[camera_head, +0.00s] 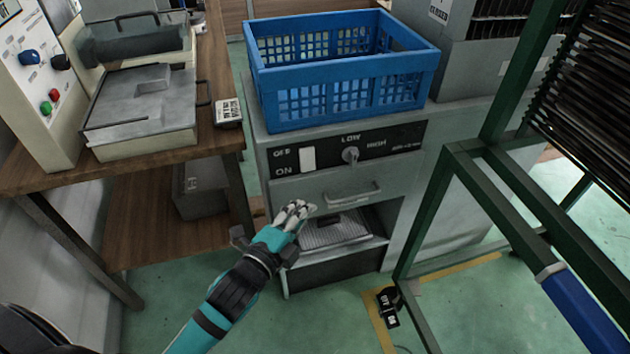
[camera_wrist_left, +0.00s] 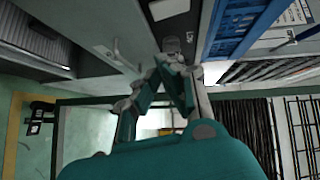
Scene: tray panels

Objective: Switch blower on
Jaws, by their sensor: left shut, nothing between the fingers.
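The blower cabinet is a grey metal unit (camera_head: 415,160) with a black control panel (camera_head: 400,142) across its upper front. On the panel a white rocker switch (camera_head: 307,159) sits beside the OFF and ON labels, with a LOW/HIGH knob (camera_head: 350,155) to its right. My left gripper (camera_head: 300,210) is shut and empty, in front of the cabinet, below the switch and apart from it in the picture. In the left wrist view, the shut fingers (camera_wrist_left: 172,45) point toward the panel, and a pale switch (camera_wrist_left: 168,9) shows beyond them. My right gripper is not in view.
A blue crate (camera_head: 345,104) stands on the cabinet. A drawer handle (camera_head: 352,194) and an open bay with a grate (camera_head: 335,232) lie below the panel. A wooden bench (camera_head: 222,142) with a machine stands left. A green rack frame (camera_head: 430,205) stands close on the right.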

